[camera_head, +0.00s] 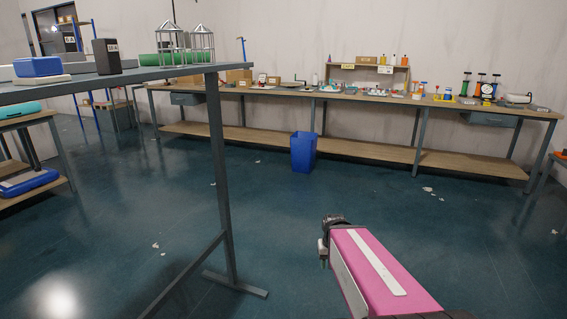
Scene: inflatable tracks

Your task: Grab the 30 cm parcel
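No object in view can be clearly identified as the 30 cm parcel. A dark upright box (107,57) with a small label stands on the tall grey table (150,73) at the left; the label is too small to read surely. A blue box (38,67) lies on a white slab left of it. Brown cardboard boxes (239,77) sit on the far bench. My gripper (324,256) is at the end of my pink arm, low in front, over the floor and away from all these boxes. Its fingers are small and dark, and their opening is unclear.
Two wire cages (186,46) stand on the tall table, with a green cylinder behind. A table leg (222,180) and foot stand left of my arm. A blue bin (303,152) stands before the long wooden bench (350,98). The central floor is open, with small scraps.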

